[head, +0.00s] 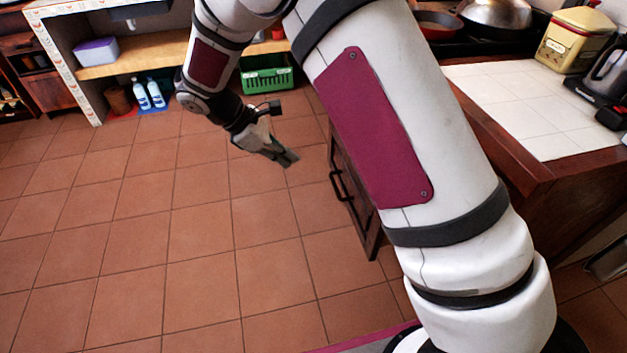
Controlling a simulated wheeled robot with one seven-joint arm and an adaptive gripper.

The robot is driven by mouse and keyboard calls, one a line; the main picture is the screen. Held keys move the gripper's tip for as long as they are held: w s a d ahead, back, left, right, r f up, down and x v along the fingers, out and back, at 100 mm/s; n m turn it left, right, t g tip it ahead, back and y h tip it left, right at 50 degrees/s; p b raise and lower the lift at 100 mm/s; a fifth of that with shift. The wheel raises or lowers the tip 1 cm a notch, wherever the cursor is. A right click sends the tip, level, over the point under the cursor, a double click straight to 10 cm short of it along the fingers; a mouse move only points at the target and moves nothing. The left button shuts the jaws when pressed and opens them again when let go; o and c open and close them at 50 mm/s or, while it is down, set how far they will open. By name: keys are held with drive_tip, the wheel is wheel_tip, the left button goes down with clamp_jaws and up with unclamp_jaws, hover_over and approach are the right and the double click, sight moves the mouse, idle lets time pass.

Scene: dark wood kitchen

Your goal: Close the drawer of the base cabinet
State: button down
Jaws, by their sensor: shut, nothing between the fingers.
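The base cabinet's dark wooden drawer front (352,190) with a black handle (343,196) shows in the head view, right of centre. It stands out to the left from under the counter, low above the floor. My arm hides the rest of the drawer and most of the cabinet, so how far it is open cannot be seen. My gripper (289,160) is shut and empty. It hangs above the floor to the left of the drawer front's far end, apart from it in the picture.
A white-tiled counter (530,112) with a wooden edge is at right, bearing a yellow tin (575,42) and a kettle (608,70). A green crate (267,80) and two bottles (148,93) stand under the back shelf. The tiled floor (150,230) at left is clear.

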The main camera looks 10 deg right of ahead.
drive_tip(key=w+d+f+n, duration=0.1)
drive_tip(key=d+f, duration=0.7)
drive_tip(key=f, duration=0.4)
drive_tip(key=shift+d+f+h+b, duration=0.2)
drive_tip(key=shift+f+h+b, duration=0.1)
drive_tip(key=shift+f+b, duration=0.15)
drive_tip(key=d, duration=3.4)
drive_tip(key=shift+b, duration=0.3)
drive_tip(key=shift+a, duration=0.15)
